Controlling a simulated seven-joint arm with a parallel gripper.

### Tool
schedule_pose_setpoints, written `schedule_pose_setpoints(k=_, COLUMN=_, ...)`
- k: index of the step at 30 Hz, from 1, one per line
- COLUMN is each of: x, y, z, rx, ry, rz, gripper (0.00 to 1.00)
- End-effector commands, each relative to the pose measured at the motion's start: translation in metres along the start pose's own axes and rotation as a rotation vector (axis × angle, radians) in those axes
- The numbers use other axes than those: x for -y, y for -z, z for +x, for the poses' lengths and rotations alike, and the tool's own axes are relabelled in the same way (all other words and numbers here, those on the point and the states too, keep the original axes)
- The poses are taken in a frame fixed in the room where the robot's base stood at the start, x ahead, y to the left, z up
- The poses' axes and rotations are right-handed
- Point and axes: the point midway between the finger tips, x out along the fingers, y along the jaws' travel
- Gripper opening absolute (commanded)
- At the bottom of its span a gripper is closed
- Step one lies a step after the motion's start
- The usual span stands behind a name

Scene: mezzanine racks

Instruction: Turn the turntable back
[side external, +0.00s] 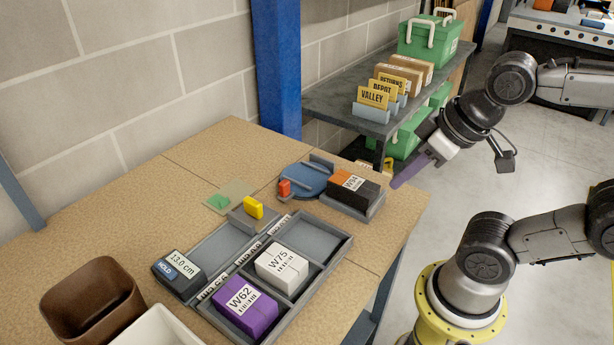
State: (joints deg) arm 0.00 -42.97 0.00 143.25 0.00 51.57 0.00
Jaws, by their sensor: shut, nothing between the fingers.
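The turntable (300,179) is a round blue disc near the back right of the tan table. A grey bar (321,161) stands at its far edge and a small red block (284,188) at its near left edge. My gripper (396,185) has purple fingers pointing down and left, shut and empty. It is at the table's right edge, right of the turntable and apart from it. A grey tray (373,210) holding an orange-and-black box (353,189) labelled W94 lies between them, next to the disc.
A grey divided tray (341,243) holds a white W75 box (282,268) and a purple W62 box (244,311). A yellow block (253,207), a 13.0 cm display unit (179,274) and a brown bin (93,303) are left. A shelf (345,107) with cards stands behind.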

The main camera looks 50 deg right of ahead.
Motion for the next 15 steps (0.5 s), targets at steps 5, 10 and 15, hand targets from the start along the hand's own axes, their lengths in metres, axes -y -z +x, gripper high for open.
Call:
schedule_pose_setpoints(k=5, x=0.0, y=0.0, z=0.0, rx=0.002, ry=0.0, rz=-0.001, gripper=0.11)
schedule_pose_setpoints(k=10, x=0.0, y=0.011, z=-0.014, rx=0.0, ry=0.0, rz=-0.007, gripper=0.41)
schedule_pose_setpoints(k=15, x=-0.001, y=0.056, z=-0.029, rx=0.038, ry=-0.001, rz=-0.012, gripper=0.62)
